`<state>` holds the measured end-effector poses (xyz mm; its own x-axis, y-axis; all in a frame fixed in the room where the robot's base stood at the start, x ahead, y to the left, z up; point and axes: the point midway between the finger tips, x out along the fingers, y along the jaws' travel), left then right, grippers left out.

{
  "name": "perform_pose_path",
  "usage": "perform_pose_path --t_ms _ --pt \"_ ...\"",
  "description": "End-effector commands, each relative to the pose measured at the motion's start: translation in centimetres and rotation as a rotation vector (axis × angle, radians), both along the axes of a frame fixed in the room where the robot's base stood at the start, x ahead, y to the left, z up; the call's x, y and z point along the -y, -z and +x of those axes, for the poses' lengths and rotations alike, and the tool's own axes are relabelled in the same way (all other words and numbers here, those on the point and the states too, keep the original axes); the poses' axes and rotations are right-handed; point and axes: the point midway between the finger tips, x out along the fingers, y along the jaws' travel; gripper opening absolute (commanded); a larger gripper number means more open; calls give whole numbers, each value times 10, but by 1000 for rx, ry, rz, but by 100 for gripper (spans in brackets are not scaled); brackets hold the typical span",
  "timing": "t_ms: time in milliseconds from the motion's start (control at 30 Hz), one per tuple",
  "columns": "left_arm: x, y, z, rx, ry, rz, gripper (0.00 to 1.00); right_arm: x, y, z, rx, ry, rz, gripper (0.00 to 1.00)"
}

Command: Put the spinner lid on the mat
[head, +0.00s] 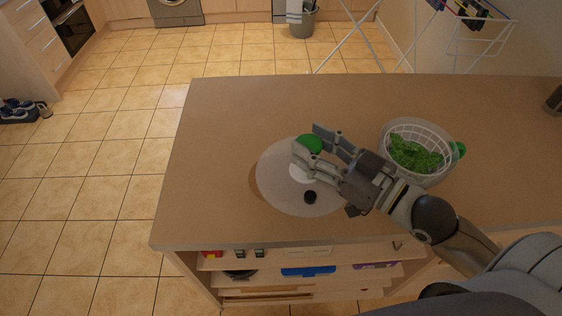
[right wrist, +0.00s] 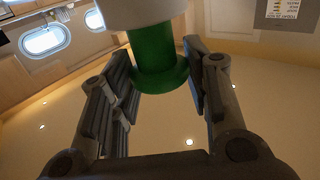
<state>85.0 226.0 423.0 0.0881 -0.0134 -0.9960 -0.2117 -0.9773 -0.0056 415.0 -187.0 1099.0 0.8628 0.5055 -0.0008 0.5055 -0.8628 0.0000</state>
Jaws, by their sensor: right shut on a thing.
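The spinner lid (head: 284,197) is a pale translucent disc with a white hub, a green knob (head: 311,142) on top and a small black knob near its front edge. My right gripper (head: 308,144) is shut on the green knob, reaching in from the right. In the right wrist view the green knob (right wrist: 158,60) is between the fingers, against the white hub. A brown crescent at the disc's left edge appears to be the mat (head: 253,184), mostly hidden under the lid. I cannot tell whether the lid touches it. My left gripper is not in view.
A clear bowl with a white basket (head: 398,128) of green leaves stands on the counter (head: 240,110), right of the lid. A dark object (head: 554,99) is at the far right. The counter's back left is clear. Open shelves with several items lie below its front edge.

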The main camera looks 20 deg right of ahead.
Motion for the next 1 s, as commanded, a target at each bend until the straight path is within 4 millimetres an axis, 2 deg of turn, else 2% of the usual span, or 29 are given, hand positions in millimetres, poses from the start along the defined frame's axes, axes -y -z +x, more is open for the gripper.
perform_pose_path --t_ms 33,533,633,800,1000 --pt "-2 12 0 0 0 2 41 -2 6 5 9 -1 3 0" --pt "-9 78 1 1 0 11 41 -14 26 46 8 -1 1 0" --pt "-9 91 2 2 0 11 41 -19 46 62 2 0 5 0" --pt "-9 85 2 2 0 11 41 -25 63 80 0 0 2 0" --pt "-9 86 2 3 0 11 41 -27 75 89 0 0 1 0"
